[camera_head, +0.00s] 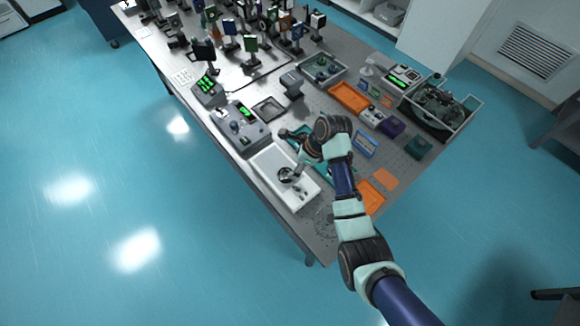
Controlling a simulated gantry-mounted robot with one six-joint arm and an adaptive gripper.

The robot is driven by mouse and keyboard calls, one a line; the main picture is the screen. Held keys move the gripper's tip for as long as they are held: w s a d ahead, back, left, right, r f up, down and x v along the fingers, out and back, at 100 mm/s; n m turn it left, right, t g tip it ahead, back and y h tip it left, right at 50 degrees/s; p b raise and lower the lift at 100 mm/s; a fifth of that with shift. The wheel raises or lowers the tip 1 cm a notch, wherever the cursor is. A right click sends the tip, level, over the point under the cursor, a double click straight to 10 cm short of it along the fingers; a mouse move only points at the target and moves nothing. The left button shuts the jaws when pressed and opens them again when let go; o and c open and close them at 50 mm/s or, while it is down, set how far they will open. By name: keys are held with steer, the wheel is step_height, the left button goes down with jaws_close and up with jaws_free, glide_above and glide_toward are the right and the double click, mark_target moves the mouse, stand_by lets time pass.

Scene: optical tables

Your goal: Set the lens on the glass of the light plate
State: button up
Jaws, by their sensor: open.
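The light plate (268,160) is a pale, low box near the front left edge of the optical table. A small, dark-rimmed round piece, which looks like the lens (286,174), shows over the light plate's top. It appears to rest on the plate, but contact is too small to tell. My arm comes in from the lower right and covers part of the table beyond the plate.
A grey instrument with a green display (241,126) stands just left of the plate. A dark square tray (269,109), an orange tray (349,97) and a grey bin (322,69) lie farther back. Several optic mounts crowd the far end. An orange tray (371,197) is beside my arm.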

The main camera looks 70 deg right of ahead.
steer(key=v, duration=0.3)
stand_by(0.4)
steer(key=w+a+r+n+t+h, duration=0.15)
steer(key=w+a+r+n, duration=0.35)
steer(key=w+a+n, duration=0.5)
steer(key=w+a+r+n+t+h, duration=0.15)
steer(key=w+a+r+n, duration=0.3)
steer(key=a+n, duration=0.6)
steer(key=a+r+n+t+y, duration=0.1)
steer(key=a+r+n, duration=0.3)
steer(key=a, duration=0.3)
steer(key=s+a+r+n+t+y, duration=0.1)
steer(key=a+r+n+t, duration=0.1)
steer(key=a+r+n, duration=0.2)
steer(key=s+a+r+n+t, duration=0.1)
steer(key=a+r+n+t, duration=0.1)
steer(key=a+n, duration=0.5)
steer(key=a+r, duration=0.1)
steer(key=a, duration=0.3)
steer(key=shift+r+y, duration=0.4)
steer(key=shift+a, duration=0.1)
